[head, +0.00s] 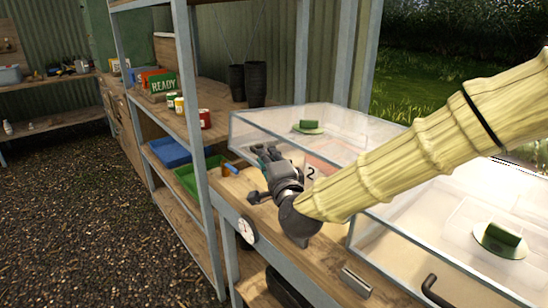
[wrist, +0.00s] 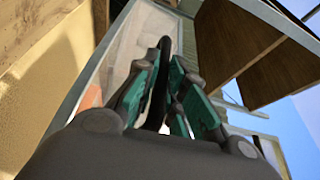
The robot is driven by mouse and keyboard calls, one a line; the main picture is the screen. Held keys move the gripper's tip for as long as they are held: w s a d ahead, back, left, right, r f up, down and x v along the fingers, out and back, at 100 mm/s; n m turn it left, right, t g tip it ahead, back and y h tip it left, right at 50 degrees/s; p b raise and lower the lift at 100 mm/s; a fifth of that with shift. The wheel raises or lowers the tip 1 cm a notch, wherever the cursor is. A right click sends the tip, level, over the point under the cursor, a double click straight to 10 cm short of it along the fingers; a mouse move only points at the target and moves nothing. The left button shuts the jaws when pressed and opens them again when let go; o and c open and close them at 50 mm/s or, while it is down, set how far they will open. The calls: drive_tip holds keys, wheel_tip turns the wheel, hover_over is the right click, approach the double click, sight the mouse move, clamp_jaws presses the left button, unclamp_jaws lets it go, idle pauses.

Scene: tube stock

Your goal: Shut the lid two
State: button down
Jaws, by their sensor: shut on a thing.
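A clear-walled case with a pale frame (head: 240,125) stands on the wooden bench, and a white label "2" (head: 311,172) shows at its front. A green block on a pale disc (head: 308,127) shows through or on its clear top; I cannot tell how far its lid is open. My gripper (head: 262,158) is at the front left of this case, partly hidden by my arm. In the wrist view my gripper's green-padded fingers (wrist: 172,92) are closed around a dark curved bar, the black handle (wrist: 158,85). The handle is hidden in the head view.
A second clear case (head: 400,240) with a green block (head: 503,240) and black handle (head: 436,291) stands at the right. Shelves at left hold a blue tray (head: 168,152), green tray (head: 190,180), tins and dark pots (head: 255,82). A round dial (head: 247,230) is on the bench edge.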

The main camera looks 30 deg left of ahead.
drive_tip(key=c, duration=1.5)
unclamp_jaws()
drive_tip(key=v, duration=1.2)
